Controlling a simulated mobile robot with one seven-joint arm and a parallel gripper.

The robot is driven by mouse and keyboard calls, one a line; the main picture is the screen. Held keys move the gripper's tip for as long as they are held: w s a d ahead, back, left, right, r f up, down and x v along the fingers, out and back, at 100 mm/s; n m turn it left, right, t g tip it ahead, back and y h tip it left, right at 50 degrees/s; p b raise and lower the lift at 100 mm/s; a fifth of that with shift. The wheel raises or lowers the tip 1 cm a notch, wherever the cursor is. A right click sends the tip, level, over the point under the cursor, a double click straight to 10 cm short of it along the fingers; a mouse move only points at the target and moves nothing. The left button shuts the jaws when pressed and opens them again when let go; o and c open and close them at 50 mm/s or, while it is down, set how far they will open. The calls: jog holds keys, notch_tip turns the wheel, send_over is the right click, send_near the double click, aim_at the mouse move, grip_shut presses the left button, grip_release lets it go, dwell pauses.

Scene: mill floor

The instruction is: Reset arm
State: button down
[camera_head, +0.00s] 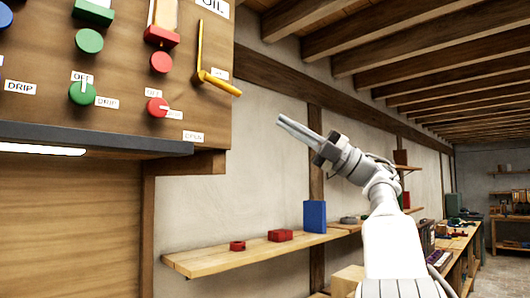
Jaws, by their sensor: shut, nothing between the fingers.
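My gripper (285,122) is raised in the middle of the view, at the end of my white arm. Its two long grey fingers are together and empty, pointing up and left. The fingertips are apart from the wooden panel (130,65) at the left, to the right of and below its yellow lever (205,75). My arm comes up from the lower right and hides part of the benches behind it.
The panel carries a green knob (83,93), a red knob (157,107) and several small labels. A dark ledge (90,138) juts below it. A wall shelf (215,260) holds two red items and a blue box (314,216). Cluttered benches (455,250) stand at right.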

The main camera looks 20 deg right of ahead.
jog(key=w+d+r+m+t+h, duration=0.1)
jog(key=w+r+m+t+h, duration=0.1)
jog(key=m+t+h, duration=0.95)
jog(key=w+d+r+m+t+h, duration=0.15)
jog(key=m+t+h, duration=0.55)
jog(key=m, duration=0.7)
jog(key=s+a+f+m+g+h, duration=0.15)
jog(key=f+m+g+h, duration=0.3)
jog(key=f, duration=0.45)
jog(key=a+f+m+g+h, duration=0.3)
jog(key=f+m+g+h, duration=0.15)
jog(key=f, duration=0.45)
jog(key=s+a+f+g+y, duration=0.1)
jog(key=s+a+f+g, duration=0.3)
jog(key=s+f, duration=0.4)
jog(key=s+a+f+g+y, duration=0.2)
jog(key=s+a+f+g, duration=0.3)
jog(key=f, duration=1.1)
jog(key=s+a+f+g+y, duration=0.2)
jog(key=s+a+f+g, duration=0.3)
jog(key=s+f, duration=0.6)
jog(key=shift+s+a+f, duration=0.25)
jog(key=shift+f, duration=0.2)
jog(key=shift+a, duration=0.15)
